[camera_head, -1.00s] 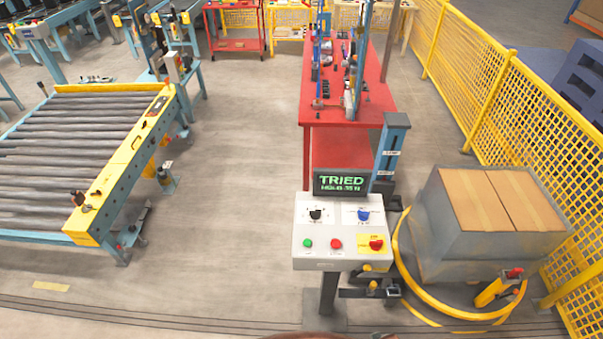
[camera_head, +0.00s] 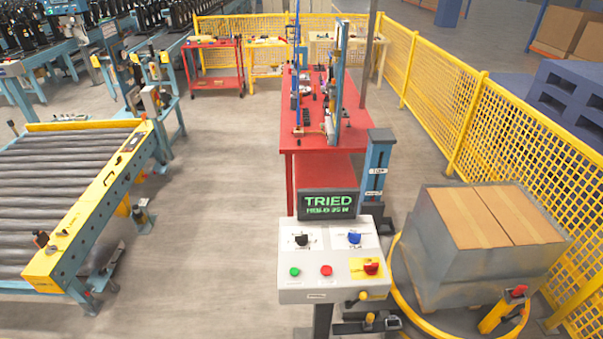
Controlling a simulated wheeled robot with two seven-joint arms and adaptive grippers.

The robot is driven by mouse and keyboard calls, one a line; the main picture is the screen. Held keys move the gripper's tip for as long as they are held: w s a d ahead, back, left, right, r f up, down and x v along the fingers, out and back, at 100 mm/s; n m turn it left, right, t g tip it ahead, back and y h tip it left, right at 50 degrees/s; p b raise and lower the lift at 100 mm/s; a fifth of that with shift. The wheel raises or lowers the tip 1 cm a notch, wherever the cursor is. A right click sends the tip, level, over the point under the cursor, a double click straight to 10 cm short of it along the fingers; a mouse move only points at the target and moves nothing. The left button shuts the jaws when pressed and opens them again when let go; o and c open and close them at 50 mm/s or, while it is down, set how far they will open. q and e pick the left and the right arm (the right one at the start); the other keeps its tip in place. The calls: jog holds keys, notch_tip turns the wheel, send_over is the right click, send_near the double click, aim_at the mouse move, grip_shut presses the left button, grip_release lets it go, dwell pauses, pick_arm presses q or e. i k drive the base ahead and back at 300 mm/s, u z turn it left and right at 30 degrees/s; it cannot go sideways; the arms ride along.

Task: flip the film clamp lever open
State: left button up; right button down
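A yellow clamp (camera_head: 496,316) with a red-tipped lever (camera_head: 518,291) stands at the lower right, at the edge of the yellow ring around the wrapped pallet load. It looks like the film clamp, and its lever looks upright or slightly tilted; it is too small to tell how it is set. The load (camera_head: 465,265) is a stack of cardboard boxes in grey film, with bare cardboard on top. Neither of my grippers is in view.
Yellow mesh fence (camera_head: 470,115) bounds the right. A roller conveyor (camera_head: 60,180) is left; floor between is clear.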

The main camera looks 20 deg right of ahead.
aim_at(522, 312)
jog(key=z, duration=2.45)
jog(key=k, duration=0.2)
jog(key=z, duration=0.85)
jog(key=i, duration=0.8)
jog(key=z, duration=0.85)
jog(key=i, duration=0.7)
jog(key=u, duration=0.6)
jog(key=i, duration=0.85)
jog(key=u, duration=0.75)
